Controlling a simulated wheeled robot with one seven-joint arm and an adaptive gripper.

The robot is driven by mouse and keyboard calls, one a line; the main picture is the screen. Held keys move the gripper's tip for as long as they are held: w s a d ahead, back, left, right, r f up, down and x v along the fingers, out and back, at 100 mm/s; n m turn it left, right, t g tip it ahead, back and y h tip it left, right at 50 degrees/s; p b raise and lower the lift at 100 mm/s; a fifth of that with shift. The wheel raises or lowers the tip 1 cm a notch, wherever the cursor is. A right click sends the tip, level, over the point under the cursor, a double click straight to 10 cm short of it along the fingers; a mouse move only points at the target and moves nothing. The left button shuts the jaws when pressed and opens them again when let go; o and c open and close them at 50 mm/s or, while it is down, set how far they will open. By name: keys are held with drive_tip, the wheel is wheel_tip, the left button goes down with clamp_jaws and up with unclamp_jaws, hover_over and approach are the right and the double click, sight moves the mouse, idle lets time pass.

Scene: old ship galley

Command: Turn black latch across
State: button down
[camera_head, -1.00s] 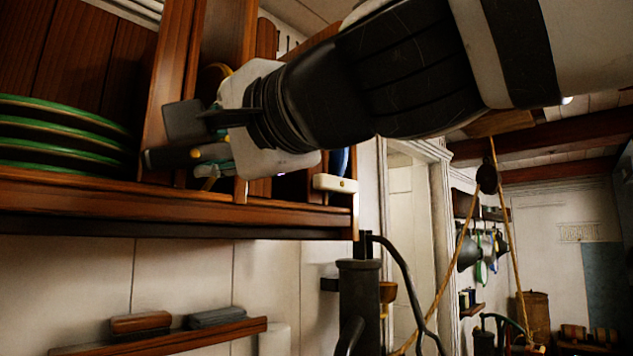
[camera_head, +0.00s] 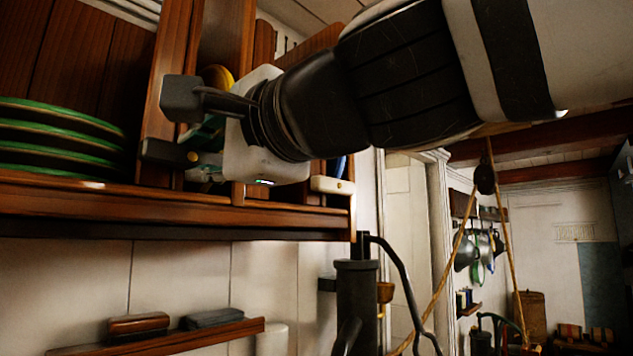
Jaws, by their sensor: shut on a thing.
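The black latch (camera_head: 163,151) is a short dark bar with a brass pin, on the front edge of the wooden rack at its upright post. It lies roughly level, its left end slightly higher than its pin end. My gripper (camera_head: 200,165) reaches in from the right and is shut on the latch. Its pale body covers the rack just right of the latch. The exact contact of the fingertips is partly hidden.
Green-rimmed plates (camera_head: 60,139) are stacked in the rack at left. A white latch (camera_head: 332,185) sits on the rack's right end. Below are a small shelf with brushes (camera_head: 165,341) and a dark hand pump (camera_head: 357,290). Open room lies to the right.

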drive_tip(key=shift+f, duration=0.1)
drive_tip(key=c, duration=1.4)
unclamp_jaws()
drive_tip(key=shift+c, duration=0.2)
drive_tip(key=v, duration=1.2)
